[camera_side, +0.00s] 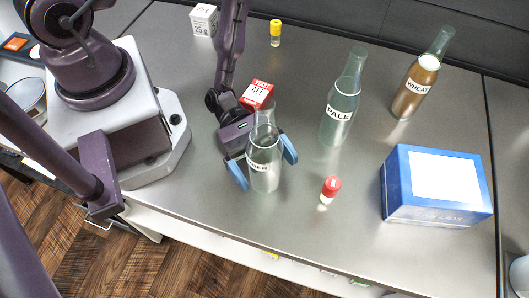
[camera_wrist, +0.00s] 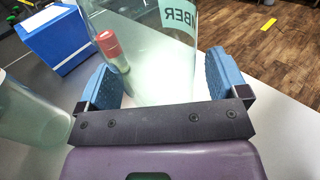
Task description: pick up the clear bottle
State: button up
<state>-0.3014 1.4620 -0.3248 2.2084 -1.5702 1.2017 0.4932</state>
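A clear glass bottle (camera_side: 265,179) with a white label ending in "BER" stands upright on the steel bench. My gripper (camera_side: 264,162) is low around it, one blue finger on each side. In the wrist view the bottle (camera_wrist: 150,60) is large beyond my gripper (camera_wrist: 164,88), with its label mirrored at the upper right. The fingers are spread wide, with a small gap visible at the right finger; contact at the left finger is unclear. A greenish bottle labelled "PALE" (camera_side: 340,105) and a brown-filled bottle labelled "WHEAT" (camera_side: 415,86) stand to the right.
A red-capped vial (camera_side: 329,190) stands close to the right of the clear bottle. A blue and white box (camera_side: 435,186) is farther right. Behind are a red and white box (camera_side: 257,94), a yellow-capped vial (camera_side: 275,33) and a white box (camera_side: 204,20). The bench front is clear.

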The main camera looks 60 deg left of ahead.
jog(key=c, duration=1.1)
